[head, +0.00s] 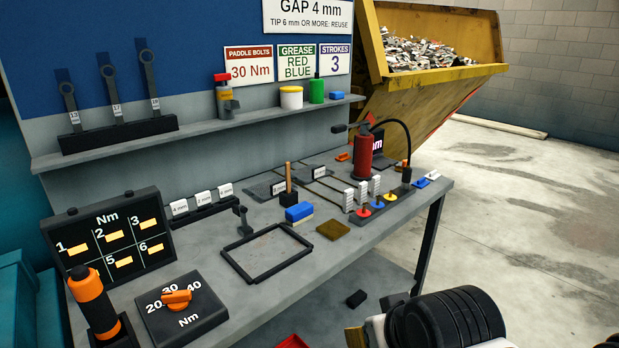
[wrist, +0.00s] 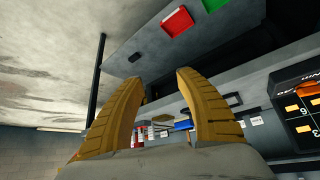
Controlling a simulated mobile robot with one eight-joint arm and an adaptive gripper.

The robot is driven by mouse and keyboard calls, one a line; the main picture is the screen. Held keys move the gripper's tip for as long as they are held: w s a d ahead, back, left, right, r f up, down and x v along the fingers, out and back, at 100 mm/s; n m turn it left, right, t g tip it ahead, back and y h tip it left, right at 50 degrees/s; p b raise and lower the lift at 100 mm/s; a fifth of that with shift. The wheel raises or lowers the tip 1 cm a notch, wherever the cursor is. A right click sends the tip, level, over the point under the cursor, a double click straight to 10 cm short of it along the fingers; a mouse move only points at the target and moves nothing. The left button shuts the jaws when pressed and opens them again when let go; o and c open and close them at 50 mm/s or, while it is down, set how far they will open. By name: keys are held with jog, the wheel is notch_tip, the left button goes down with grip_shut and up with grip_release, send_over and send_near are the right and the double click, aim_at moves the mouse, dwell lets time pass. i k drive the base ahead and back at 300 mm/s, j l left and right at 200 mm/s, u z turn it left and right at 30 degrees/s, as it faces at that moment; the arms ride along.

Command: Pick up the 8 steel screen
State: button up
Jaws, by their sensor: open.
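Dark mesh screens lie flat towards the back of the grey bench. One screen (head: 262,191) has a small white tag at its right, and another screen (head: 310,171) lies behind it to the right. The tags are too small to read, so I cannot tell which one is the 8 steel screen. In the wrist view my gripper (wrist: 158,80) has its two tan fingers spread apart with nothing between them. It is away from the screens, off the bench's front side. In the head view only part of my arm shows at the lower right.
An empty dark frame (head: 232,263) lies mid-bench, beside a brown pad (head: 333,230) and a blue block (head: 299,212). An orange-handled tool (head: 92,300) stands front left. The floor (head: 540,200) at right is clear.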

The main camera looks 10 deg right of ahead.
aim_at(262, 192)
jog(key=i+z, duration=0.35)
jog(key=i, duration=0.2)
jog(key=i+j+z, duration=0.1)
jog(key=i+z, duration=0.2)
jog(key=i, duration=0.25)
